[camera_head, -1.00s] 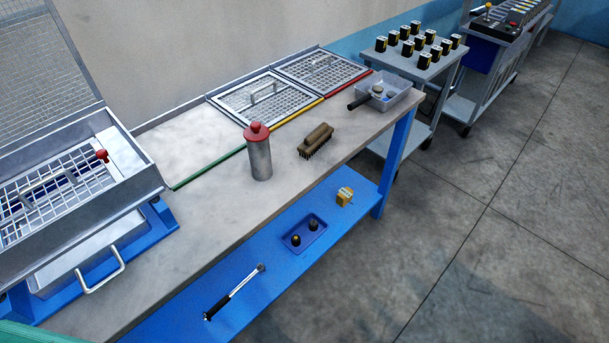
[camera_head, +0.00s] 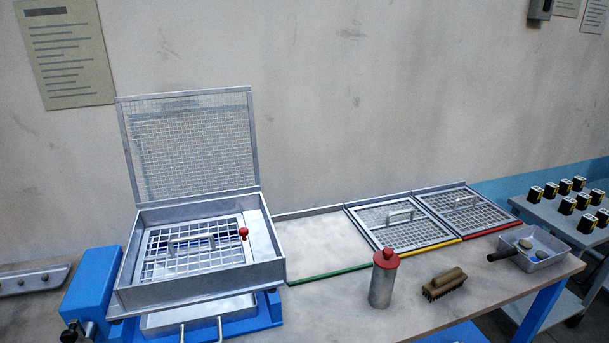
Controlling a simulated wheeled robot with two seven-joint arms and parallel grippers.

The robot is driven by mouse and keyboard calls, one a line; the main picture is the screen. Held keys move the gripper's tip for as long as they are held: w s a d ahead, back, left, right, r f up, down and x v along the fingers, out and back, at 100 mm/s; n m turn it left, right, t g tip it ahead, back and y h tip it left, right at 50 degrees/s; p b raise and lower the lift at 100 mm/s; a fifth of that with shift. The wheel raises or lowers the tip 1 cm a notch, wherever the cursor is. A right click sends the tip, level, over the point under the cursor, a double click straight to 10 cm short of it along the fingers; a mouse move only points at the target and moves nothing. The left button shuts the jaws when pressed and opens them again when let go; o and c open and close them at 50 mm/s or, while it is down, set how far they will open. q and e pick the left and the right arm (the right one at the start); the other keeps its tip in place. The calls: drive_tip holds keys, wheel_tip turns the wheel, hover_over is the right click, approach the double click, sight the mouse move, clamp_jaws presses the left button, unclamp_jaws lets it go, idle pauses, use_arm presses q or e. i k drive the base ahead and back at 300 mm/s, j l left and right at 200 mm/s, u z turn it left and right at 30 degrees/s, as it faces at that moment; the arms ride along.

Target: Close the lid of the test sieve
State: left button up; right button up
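The test sieve (camera_head: 203,293) is a grey metal box on a blue base at the left of the bench. Its mesh lid (camera_head: 190,145) stands open, nearly upright, along the back edge of the box. Inside the box lies a grid frame (camera_head: 194,262) with a handle. A red knob (camera_head: 243,233) sits at the right of the grid, by a light plate. A metal drawer with a handle shows below the box. Neither of my grippers is in view.
Right of the sieve are two handled grid frames (camera_head: 398,228), a red-capped canister (camera_head: 383,285), a brush (camera_head: 444,286) and a scoop-like tray (camera_head: 540,258). A cart (camera_head: 560,215) with several black-and-yellow blocks stands at far right. Bench between sieve and canister is clear.

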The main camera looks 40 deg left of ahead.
sight(118, 100)
drive_tip(key=u, duration=1.75)
